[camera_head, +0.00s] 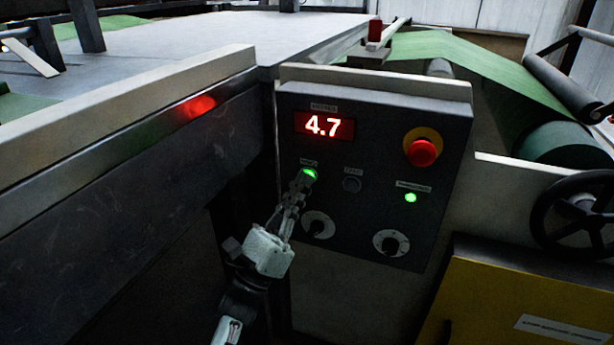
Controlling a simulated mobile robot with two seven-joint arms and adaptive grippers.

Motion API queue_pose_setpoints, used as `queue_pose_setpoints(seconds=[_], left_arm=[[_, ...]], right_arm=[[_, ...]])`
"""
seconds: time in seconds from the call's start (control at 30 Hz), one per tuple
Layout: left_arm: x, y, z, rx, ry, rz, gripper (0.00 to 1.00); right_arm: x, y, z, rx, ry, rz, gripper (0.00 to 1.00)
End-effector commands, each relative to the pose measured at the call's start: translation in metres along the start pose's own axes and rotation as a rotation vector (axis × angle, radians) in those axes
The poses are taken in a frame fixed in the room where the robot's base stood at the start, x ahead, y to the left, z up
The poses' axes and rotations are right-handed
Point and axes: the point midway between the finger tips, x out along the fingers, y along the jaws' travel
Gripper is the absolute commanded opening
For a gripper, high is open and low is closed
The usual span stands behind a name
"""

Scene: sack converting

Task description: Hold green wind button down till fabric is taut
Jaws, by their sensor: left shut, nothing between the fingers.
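The green wind button (310,173) glows on the dark control panel (374,118), left of a dark button. My left gripper (304,179) is shut and empty, with its tips at the green button. They look to be touching it, but I cannot tell how far it is pressed. The display (324,126) above reads 4.7 in red. The green fabric (475,62) runs at the back right down towards a green roll (566,145). It looks smooth there, without clear sag. My right gripper is not in view.
A red emergency knob (422,152) on a yellow collar sits at the panel's upper right. A green lamp (410,197) and two dials (391,242) are below. A black handwheel (574,215) and yellow cabinet (520,300) stand right. A table edge (130,95) borders the left.

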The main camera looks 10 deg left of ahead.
Motion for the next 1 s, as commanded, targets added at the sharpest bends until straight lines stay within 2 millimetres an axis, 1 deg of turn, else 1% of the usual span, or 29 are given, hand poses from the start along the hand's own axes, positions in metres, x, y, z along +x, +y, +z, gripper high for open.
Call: queue_pose_setpoints(seconds=[0.77,1.0], left_arm=[[-0.0003,0.0,0.0001,0.0,0.001,0.001,0.0],[-0.0075,-0.0048,0.0048,0.0,0.001,0.002,0.0]], right_arm=[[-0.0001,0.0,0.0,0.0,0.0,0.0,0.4],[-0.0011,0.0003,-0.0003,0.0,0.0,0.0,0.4]])
